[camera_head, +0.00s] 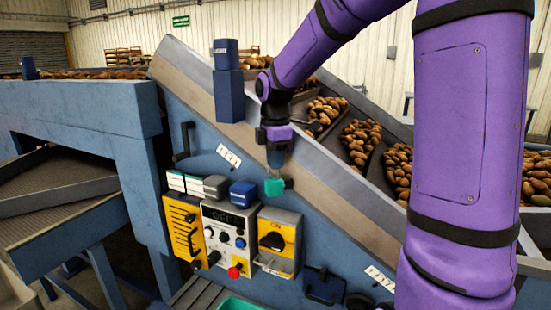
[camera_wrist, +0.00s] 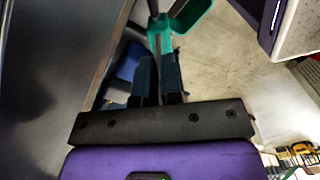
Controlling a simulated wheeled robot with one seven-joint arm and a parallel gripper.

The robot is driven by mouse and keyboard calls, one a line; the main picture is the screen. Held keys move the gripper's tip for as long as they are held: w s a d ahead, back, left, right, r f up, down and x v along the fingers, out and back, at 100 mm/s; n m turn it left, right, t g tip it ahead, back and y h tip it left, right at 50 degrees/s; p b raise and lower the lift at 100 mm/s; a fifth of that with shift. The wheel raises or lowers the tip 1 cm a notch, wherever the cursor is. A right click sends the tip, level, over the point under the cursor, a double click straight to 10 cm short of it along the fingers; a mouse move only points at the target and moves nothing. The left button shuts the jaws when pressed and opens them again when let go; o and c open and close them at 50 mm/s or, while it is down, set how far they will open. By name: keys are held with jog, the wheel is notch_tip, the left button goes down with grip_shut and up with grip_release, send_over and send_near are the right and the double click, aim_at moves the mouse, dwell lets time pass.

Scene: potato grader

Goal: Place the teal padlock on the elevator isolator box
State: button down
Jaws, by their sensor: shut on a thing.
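The teal padlock (camera_head: 274,187) hangs at the tips of my gripper (camera_head: 275,165). The wrist view shows the teal padlock (camera_wrist: 153,42) between the ends of the two dark fingers (camera_wrist: 160,70), which are shut on it. The isolator box (camera_head: 278,222) is grey with a yellow front, a black rotary handle (camera_head: 272,241) and a pale hasp-like bar below it. It is on the blue machine side at the right of the control panel. The padlock is above the box in the picture and looks apart from it. Its shackle is hard to make out.
The control panel (camera_head: 228,240) with a red stop button, a yellow box (camera_head: 183,230) with a black handle, and a blue block (camera_head: 243,194) stand left of the isolator box. A sloping conveyor (camera_head: 360,140) carries potatoes behind. A teal bin (camera_head: 238,304) shows at the bottom.

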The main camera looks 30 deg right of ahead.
jog(key=shift+f, duration=0.35)
jog(key=c, duration=1.3)
grip_release()
notch_tip(320, 180, up, 13)
jog(key=s+a+f+m+t, duration=0.1)
jog(key=s+m+t, duration=0.1)
jog(key=s+m, duration=0.3)
jog(key=s+a+f+m+t, duration=0.1)
jog(key=s+m, duration=0.4)
jog(key=s, duration=0.6)
jog(key=s+a+f+m+t, duration=0.2)
jog(key=s+m, duration=0.3)
jog(key=s, duration=0.4)
jog(key=shift+s+a+f+m+t, duration=0.1)
jog(key=shift+a+f+m+t, duration=0.25)
jog(key=shift+a+f, duration=0.35)
jog(key=shift+d, duration=0.1)
